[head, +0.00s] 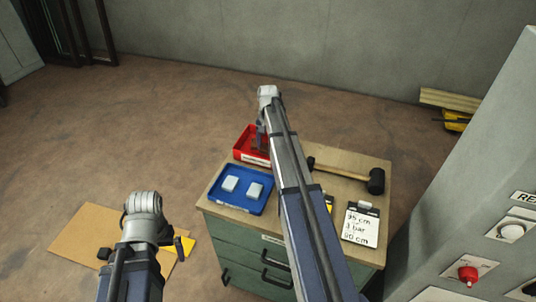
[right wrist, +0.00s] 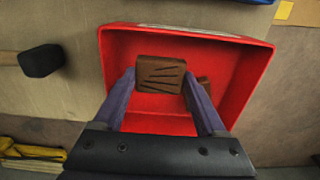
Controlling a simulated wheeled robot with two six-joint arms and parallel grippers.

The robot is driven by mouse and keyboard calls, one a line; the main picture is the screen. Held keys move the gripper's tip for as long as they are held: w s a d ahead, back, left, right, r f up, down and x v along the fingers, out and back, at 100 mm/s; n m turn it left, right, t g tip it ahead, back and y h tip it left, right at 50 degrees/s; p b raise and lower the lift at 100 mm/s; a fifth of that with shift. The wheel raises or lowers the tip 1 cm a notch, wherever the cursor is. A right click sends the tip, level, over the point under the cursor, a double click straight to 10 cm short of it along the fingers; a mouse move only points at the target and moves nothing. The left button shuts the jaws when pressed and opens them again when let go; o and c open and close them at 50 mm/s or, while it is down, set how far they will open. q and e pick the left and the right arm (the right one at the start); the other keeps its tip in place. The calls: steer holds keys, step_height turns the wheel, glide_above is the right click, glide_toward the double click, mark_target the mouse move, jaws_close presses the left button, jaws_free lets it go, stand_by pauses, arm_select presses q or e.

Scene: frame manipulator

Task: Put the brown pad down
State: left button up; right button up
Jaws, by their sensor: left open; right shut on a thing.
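The brown pad (right wrist: 160,73), a block with dark grooves, is gripped between the two fingertips of my right gripper (right wrist: 160,86) in the right wrist view. It is over the inside of the red tray (right wrist: 115,60); I cannot tell whether it touches the tray floor. Another brown piece (right wrist: 204,86) shows partly behind the right finger. In the head view my right gripper (head: 262,138) hangs down at the red tray (head: 240,148), and my arm hides part of it. My left gripper (head: 137,247) is open, away from the cabinet, mostly hidden by its wrist.
The blue tray (head: 216,201) with two white blocks sits in front of the red tray on the cabinet top (head: 345,161). A mallet (head: 345,174) and a clipboard (head: 361,223) lie to the right. A grey panel with buttons (head: 450,210) stands at right. Cardboard (head: 80,238) lies on the floor.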

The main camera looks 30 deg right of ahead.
step_height(320, 180, down, 4)
steer(key=b, duration=0.3)
steer(key=shift+r, duration=0.3)
steer(key=o, duration=1.3)
step_height(320, 180, up, 12)
steer(key=p, duration=1.2)
